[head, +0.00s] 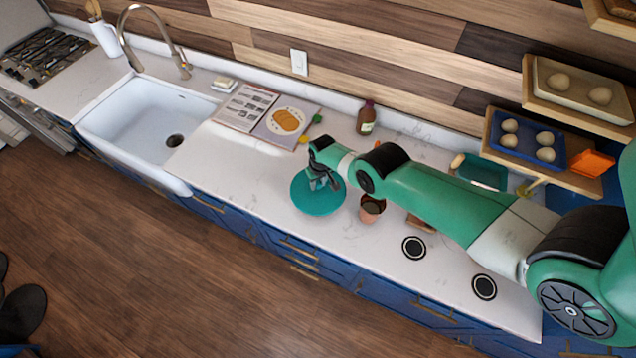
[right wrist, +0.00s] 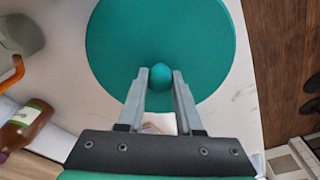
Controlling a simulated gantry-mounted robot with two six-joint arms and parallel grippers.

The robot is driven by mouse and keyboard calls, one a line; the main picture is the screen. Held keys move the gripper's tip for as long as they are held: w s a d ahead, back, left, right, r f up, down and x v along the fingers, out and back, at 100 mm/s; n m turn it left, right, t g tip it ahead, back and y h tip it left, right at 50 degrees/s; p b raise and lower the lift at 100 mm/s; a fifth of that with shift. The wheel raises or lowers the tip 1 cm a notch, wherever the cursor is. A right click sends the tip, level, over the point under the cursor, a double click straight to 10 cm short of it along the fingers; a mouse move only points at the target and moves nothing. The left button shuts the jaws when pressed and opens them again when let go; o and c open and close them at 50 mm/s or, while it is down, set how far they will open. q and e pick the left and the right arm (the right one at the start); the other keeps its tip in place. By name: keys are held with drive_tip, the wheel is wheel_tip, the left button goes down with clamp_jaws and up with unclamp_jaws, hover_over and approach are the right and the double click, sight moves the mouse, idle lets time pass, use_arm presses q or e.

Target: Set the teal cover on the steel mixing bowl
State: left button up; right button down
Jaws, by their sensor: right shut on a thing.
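The teal cover (head: 318,199) is a round disc with a ball knob, over the white counter left of my right arm. My right gripper (head: 324,184) is shut on its knob (right wrist: 160,76), which sits between the fingertips in the right wrist view. The disc (right wrist: 160,35) looks roughly level; its height above what lies below is hard to tell. I cannot make out the steel mixing bowl; it may be hidden under the cover or behind my arm. A grey vessel (right wrist: 20,38) is partly cut off in the right wrist view. My left gripper is out of view.
A brown bottle (head: 366,118) and open cookbook (head: 266,113) stand behind the cover. A terracotta pot (head: 372,208) is close to its right. Two black round coasters (head: 414,247) lie further right. The sink (head: 150,130) is left; counter between is clear.

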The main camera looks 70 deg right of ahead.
drive_tip(key=shift+f, duration=0.3)
idle(0.6)
unclamp_jaws()
idle(0.5)
